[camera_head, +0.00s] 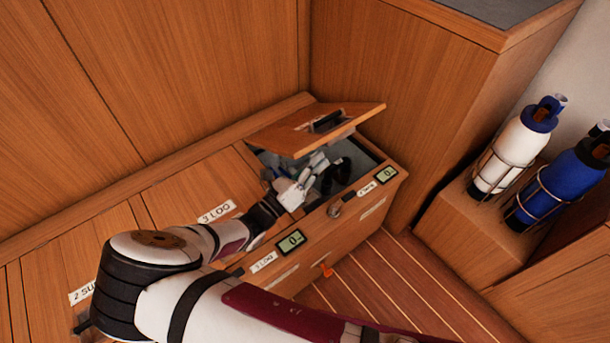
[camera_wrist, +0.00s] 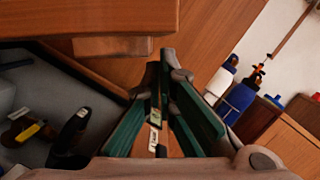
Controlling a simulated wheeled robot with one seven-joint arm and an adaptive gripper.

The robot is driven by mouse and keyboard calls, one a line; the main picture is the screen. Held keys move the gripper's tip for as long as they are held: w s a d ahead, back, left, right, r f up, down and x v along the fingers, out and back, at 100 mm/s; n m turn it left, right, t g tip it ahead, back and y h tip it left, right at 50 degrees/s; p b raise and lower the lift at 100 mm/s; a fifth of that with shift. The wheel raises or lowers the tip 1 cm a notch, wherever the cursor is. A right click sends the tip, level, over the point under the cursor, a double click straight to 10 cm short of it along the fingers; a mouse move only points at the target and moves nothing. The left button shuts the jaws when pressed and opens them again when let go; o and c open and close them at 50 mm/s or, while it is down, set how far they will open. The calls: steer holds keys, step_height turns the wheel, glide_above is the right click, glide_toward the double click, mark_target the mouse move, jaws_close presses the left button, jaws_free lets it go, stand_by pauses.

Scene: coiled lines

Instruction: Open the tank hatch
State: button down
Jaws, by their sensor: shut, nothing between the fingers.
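The wooden tank hatch (camera_head: 300,132) with a dark recessed handle (camera_head: 327,122) is tilted up at the right end of the bench, above an open grey compartment (camera_head: 362,160). In the wrist view the hatch (camera_wrist: 90,18) fills the upper left, and the grey compartment (camera_wrist: 40,75) shows below it. My gripper (camera_head: 322,160) is at the opening, under the raised hatch's free side. Its fingers (camera_wrist: 166,62) are shut and empty. I cannot tell whether they touch the hatch. My forearm and wrist hide part of the bench.
A closed hatch marked 3 LOG (camera_head: 200,190) lies to the left. A metal latch (camera_head: 334,210) and small displays (camera_head: 291,242) are on the bench front. White (camera_head: 512,150) and blue (camera_head: 560,185) bottles stand in holders at right. Dark items (camera_wrist: 70,135) lie inside the compartment.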

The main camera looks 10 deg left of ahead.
steer(key=shift+x, duration=0.95)
steer(key=shift+r, duration=0.1)
